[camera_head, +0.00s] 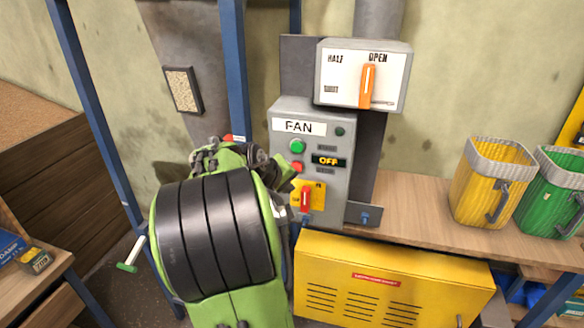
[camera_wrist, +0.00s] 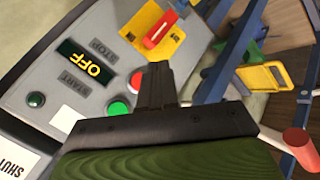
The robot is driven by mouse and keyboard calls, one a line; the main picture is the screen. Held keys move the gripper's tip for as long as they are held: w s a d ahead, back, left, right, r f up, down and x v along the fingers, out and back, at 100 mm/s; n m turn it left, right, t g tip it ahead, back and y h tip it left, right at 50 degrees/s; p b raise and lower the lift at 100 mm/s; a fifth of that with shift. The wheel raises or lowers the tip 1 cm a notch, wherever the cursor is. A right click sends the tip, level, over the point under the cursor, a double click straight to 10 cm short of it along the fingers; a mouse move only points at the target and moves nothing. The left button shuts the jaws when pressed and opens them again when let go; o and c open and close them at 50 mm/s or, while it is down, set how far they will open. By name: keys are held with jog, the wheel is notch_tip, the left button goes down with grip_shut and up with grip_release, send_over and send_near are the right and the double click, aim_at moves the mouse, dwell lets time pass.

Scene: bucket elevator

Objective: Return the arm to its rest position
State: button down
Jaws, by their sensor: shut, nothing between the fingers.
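My arm is green and black and stands in front of the fan control box (camera_head: 284,112) in the head view. My gripper (camera_wrist: 157,72) shows in the wrist view as dark fingers closed together with nothing between them. The fingertips lie over the box's panel, close to the red button (camera_wrist: 137,81) and the green button (camera_wrist: 117,108). I cannot tell whether they touch the panel. The display (camera_wrist: 85,65) reads OFF, and it also shows in the head view (camera_head: 328,160). In the head view my arm hides most of the gripper.
A red switch (camera_head: 305,198) sits on a yellow plate below the buttons. An orange lever (camera_head: 368,86) stands upright under OPEN. Blue posts (camera_head: 234,70) rise close behind my arm. A yellow cabinet (camera_head: 392,283) and a wooden bench (camera_head: 415,205) with yellow (camera_head: 490,185) and green (camera_head: 552,195) bins stand right.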

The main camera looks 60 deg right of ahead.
dwell(0.3)
jog(key=w+a+n+t+y, duration=0.2)
jog(key=w+a+t+y, duration=0.1)
jog(key=a, duration=0.9)
jog(key=w+a+n+t+y, duration=0.1)
jog(key=w+a+t+y, duration=0.2)
jog(key=a, duration=0.9)
jog(key=s+a+n+y, duration=0.1)
jog(key=s+a, duration=0.3)
jog(key=a, duration=0.3)
jog(key=s+a+f+n+y, duration=0.1)
jog(key=s+a, duration=0.3)
jog(key=a, duration=0.4)
jog(key=shift+s+a+f+n+y, duration=0.15)
jog(key=shift+s+f+n+y, duration=0.1)
jog(key=shift+n+y, duration=0.3)
